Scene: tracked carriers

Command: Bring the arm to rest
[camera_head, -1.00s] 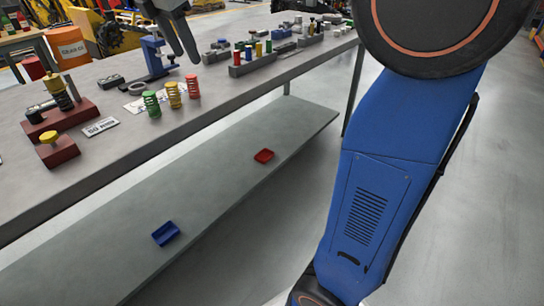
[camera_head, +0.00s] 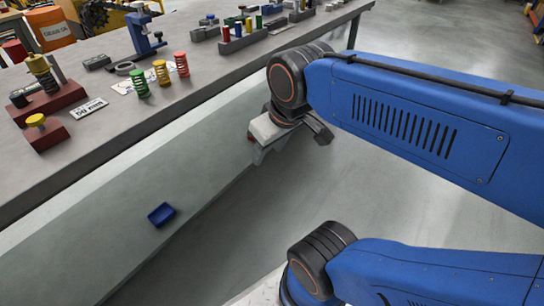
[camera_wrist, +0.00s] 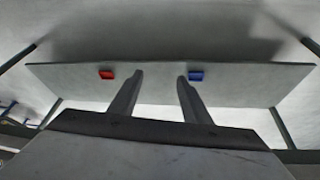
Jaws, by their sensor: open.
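My arm reaches in from the right in the head view, with two blue links visible. My gripper (camera_head: 258,152) hangs off the front edge of the workbench (camera_head: 205,92), over the side of the lower shelf (camera_head: 110,215). In the wrist view my gripper (camera_wrist: 159,78) has its two dark fingers spread apart with nothing between them. Beyond them lies the lower shelf (camera_wrist: 240,88) with a red tray (camera_wrist: 106,74) and a blue tray (camera_wrist: 196,76). In the head view my gripper hides most of the red tray.
The bench top holds green, yellow and red springs (camera_head: 161,73), a blue clamp stand (camera_head: 143,36), red blocks (camera_head: 47,133) and a rack of coloured pegs (camera_head: 243,38). The blue tray (camera_head: 161,215) lies on the shelf. Open floor (camera_head: 400,190) lies to the right.

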